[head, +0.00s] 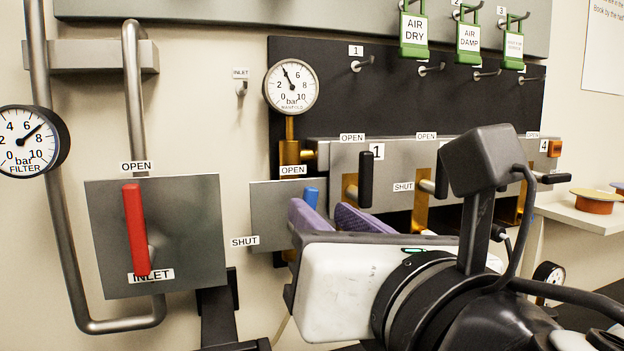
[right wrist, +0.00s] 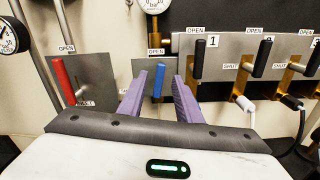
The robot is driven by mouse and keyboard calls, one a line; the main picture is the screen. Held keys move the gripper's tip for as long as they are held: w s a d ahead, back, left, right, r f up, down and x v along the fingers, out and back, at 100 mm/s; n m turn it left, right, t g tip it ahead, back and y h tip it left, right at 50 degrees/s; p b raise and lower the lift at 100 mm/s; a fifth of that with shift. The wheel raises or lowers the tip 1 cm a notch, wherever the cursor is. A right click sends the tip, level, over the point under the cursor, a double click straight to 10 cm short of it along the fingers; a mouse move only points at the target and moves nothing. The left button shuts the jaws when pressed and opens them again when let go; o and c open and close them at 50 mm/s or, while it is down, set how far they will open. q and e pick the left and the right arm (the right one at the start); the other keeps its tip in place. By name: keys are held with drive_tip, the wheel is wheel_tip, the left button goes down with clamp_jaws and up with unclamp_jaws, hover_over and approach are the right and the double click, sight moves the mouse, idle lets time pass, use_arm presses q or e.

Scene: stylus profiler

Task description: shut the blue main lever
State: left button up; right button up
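The blue main lever (head: 311,197) stands upright on a grey plate (head: 268,212), below an OPEN label (head: 292,170); a SHUT label (head: 245,241) is at the plate's left edge. In the head view, my right gripper (head: 319,209) hides the lever's lower part. In the right wrist view, the blue lever (right wrist: 159,82) appears between the two spread purple fingers of my open right gripper (right wrist: 157,88). A gap shows on each side of it, with no contact visible. I cannot tell how far the fingertips are from it in depth. My left gripper is not in view.
A red INLET lever (head: 135,230) stands upright on a plate to the left. Black-handled levers (head: 366,180) line the manifold to the right. A manifold gauge (head: 291,87) sits above the blue lever. Green tags (head: 413,30) hang at the top right.

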sight(315, 209)
drive_tip(key=x, duration=0.2)
drive_tip(key=shift+w+a, duration=0.1)
drive_tip(key=shift+w, duration=0.3)
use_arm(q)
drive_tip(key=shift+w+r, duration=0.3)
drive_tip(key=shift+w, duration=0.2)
use_arm(e)
drive_tip(key=shift+w+a+f, duration=0.1)
drive_tip(key=shift+w+a, duration=0.1)
drive_tip(key=shift+w, duration=0.45)
clamp_jaws()
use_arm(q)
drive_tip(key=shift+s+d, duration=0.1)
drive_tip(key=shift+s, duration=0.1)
